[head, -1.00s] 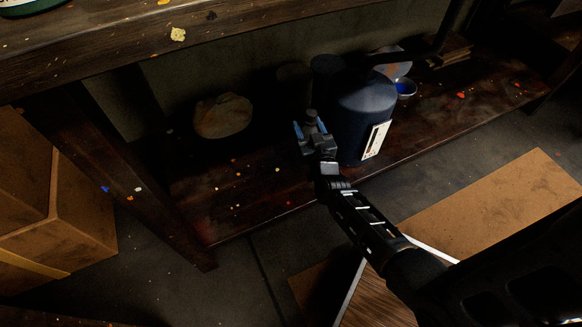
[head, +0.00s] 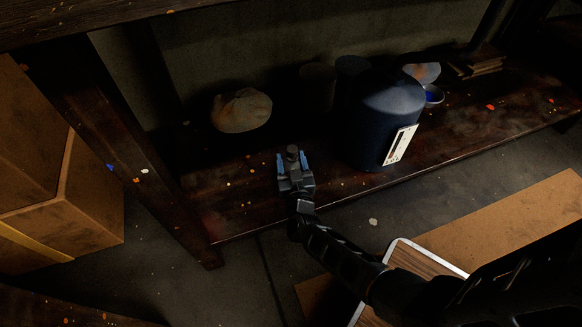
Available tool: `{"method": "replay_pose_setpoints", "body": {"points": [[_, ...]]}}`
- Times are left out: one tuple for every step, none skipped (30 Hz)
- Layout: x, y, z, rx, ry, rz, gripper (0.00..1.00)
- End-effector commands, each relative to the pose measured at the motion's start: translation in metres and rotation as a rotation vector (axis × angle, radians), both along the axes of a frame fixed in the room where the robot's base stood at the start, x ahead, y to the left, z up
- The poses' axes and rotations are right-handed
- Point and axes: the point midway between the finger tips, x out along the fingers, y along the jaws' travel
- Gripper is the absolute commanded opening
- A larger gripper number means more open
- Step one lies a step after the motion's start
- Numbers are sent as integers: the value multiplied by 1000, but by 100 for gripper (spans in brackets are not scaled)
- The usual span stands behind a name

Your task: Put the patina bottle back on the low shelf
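My gripper (head: 292,163) is over the front part of the low shelf (head: 235,215), left of a big dark blue container. Its blue-tipped fingers stand either side of a small dark bottle (head: 292,151), which looks to be the patina bottle. The gripper appears shut on it, with the bottle roughly upright. The bottle's lower part is hidden by the gripper, and I cannot tell whether its base touches the shelf.
The dark blue container (head: 385,125) with a white label stands right of my gripper. A pale lumpy sack (head: 242,110) and a dark cylinder (head: 318,87) are behind. A wooden shelf leg (head: 140,150) and cardboard boxes (head: 80,205) are left.

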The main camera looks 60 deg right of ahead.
Motion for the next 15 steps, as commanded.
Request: {"method": "replay_pose_setpoints", "body": {"points": [[1, 0, -13, -1, -1, 0, 24], [1, 0, -16, -1, -1, 0, 24], [1, 0, -18, -1, -1, 1, 24], [1, 0, -18, -1, -2, 1, 24], [1, 0, -17, -1, -2, 1, 24], [1, 0, -16, -1, -2, 1, 24], [1, 0, -16, -1, -2, 1, 24], [1, 0, -16, -1, -2, 1, 24], [1, 0, -15, -1, -2, 1, 24], [1, 0, -16, -1, -2, 1, 24], [1, 0, -16, -1, -2, 1, 24], [1, 0, -17, -1, -2, 1, 24], [1, 0, -18, -1, -2, 1, 24], [1, 0, -19, -1, -2, 1, 24], [1, 0, -20, -1, -2, 1, 24]]}}
